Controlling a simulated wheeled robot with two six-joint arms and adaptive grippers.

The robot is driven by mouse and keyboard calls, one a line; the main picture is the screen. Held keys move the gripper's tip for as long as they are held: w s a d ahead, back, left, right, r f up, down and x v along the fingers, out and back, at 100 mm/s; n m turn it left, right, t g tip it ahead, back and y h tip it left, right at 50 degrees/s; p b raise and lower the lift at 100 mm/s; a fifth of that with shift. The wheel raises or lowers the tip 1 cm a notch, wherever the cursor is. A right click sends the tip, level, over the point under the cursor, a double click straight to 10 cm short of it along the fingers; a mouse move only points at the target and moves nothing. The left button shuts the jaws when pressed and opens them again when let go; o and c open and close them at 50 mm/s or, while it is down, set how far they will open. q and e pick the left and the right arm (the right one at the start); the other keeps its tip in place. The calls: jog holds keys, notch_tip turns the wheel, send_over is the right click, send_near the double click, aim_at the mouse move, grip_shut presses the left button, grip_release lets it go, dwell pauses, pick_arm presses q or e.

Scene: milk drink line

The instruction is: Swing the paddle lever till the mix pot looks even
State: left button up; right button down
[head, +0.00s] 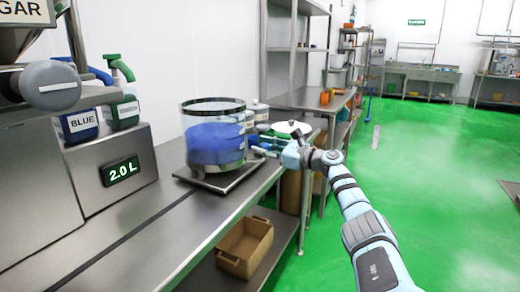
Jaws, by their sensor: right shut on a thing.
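The mix pot (214,153) is a clear round vessel with a dark rim, upright on a square metal plate (240,177) on the steel counter. Blue contents fill its lower part and look mostly one blue; fine streaks are too small to tell. My right gripper (261,144) is at the pot's right side, with the arm coming in from the lower right. It is shut on what seems to be the paddle lever, which is mostly hidden by the fingers. The paddle inside the pot cannot be made out. My left gripper is not in view.
Pale containers (258,112) stand behind the pot. Green floor is open at right.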

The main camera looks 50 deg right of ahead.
jog(key=c, duration=1.6)
grip_release()
jog(key=shift+d, duration=0.1)
jog(key=o, duration=0.4)
jog(key=shift+s+d, duration=0.1)
jog(key=shift+s, duration=0.05)
notch_tip(320, 180, up, 10)
